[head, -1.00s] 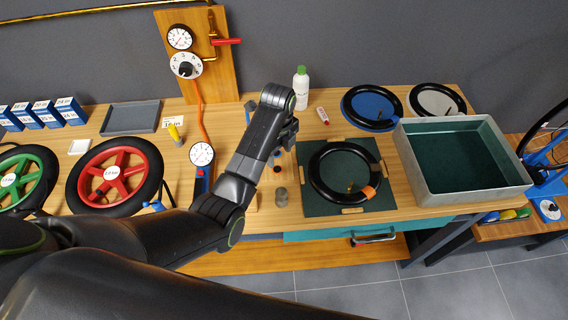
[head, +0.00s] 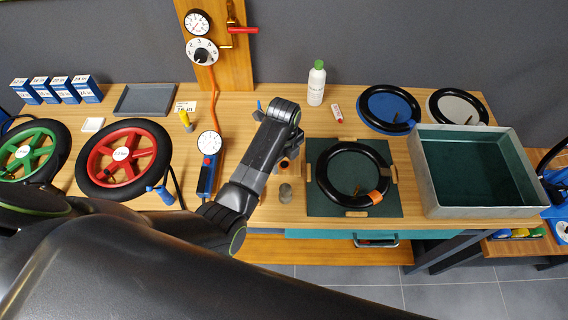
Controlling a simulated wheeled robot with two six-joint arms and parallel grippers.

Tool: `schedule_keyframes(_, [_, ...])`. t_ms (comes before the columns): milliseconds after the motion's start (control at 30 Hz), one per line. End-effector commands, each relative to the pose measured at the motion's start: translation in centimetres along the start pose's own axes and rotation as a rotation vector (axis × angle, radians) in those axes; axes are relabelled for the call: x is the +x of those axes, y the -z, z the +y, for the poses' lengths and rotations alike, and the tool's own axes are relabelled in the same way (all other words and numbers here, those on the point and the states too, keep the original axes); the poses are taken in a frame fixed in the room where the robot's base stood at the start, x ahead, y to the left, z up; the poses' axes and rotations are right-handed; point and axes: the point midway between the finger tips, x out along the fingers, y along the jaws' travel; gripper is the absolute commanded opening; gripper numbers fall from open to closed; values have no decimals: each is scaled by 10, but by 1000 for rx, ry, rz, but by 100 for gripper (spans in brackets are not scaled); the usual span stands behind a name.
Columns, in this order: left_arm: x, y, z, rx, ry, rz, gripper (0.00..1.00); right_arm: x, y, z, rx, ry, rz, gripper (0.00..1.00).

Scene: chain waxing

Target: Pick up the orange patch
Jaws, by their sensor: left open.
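An orange patch-like piece (head: 377,197) shows on the lower right of a black inner tube (head: 325,184), which lies on a dark green mat (head: 393,207). My left gripper (head: 291,150) points down over the bench, left of the mat, and is open. Its fingers are small and partly hidden by my own wrist. A small orange-brown item (head: 284,163) shows just below the fingers; I cannot tell what it is or whether the fingers touch it. My right gripper is not in view.
A grey metal cylinder (head: 285,192) stands just below the gripper. A white bottle with a green cap (head: 316,86) and a small tube (head: 336,113) are behind the mat. A metal basin (head: 530,196) stands at right. A red wheel (head: 108,171) and a gauge (head: 209,143) are at left.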

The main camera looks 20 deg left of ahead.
Motion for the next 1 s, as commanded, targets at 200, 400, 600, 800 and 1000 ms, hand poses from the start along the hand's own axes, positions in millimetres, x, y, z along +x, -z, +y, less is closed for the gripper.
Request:
schedule_keyframes(200, [3, 0, 0, 0, 0, 0, 55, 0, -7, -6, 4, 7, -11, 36])
schedule_keyframes(400, [4, 0, 0, 0, 0, 0, 55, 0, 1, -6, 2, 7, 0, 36])
schedule_keyframes(600, [4, 0, 0, 0, 0, 0, 49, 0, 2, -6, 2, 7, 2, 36])
schedule_keyframes(800, [4, 0, 0, 0, 0, 0, 23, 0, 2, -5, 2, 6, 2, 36])
schedule_keyframes(1000, [4, 0, 0, 0, 0, 0, 7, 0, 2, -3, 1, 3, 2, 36])
